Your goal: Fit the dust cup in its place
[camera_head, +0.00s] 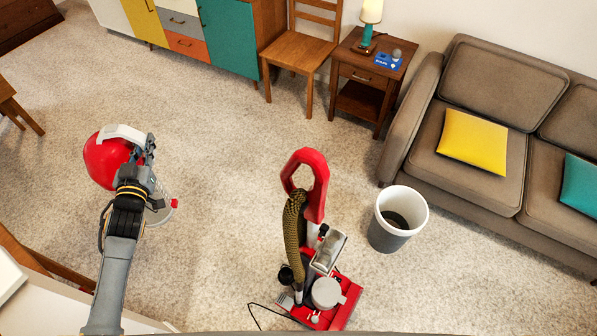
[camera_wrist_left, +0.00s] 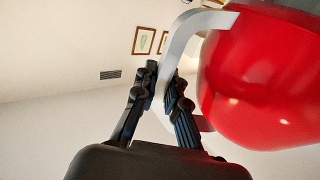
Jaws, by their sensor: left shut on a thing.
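The dust cup has a red rounded body (camera_head: 103,163) with a pale grey handle and a clear part (camera_head: 163,207) that shows below my gripper in the head view. My left gripper (camera_head: 148,150) is shut on its handle and holds it up at the left. In the left wrist view the two black fingers (camera_wrist_left: 168,92) close on the grey handle (camera_wrist_left: 178,45), with the red body (camera_wrist_left: 262,85) at the right. The red vacuum cleaner (camera_head: 322,290) stands upright on the carpet, apart from the cup, with a red loop handle and a ribbed hose. My right gripper is not in view.
A grey bin (camera_head: 398,220) stands right of the vacuum, before the sofa (camera_head: 425,115). A wooden chair (camera_head: 298,50) and side table (camera_head: 362,85) stand at the back. A white-topped surface (camera_head: 60,306) is at the lower left. The carpet between cup and vacuum is clear.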

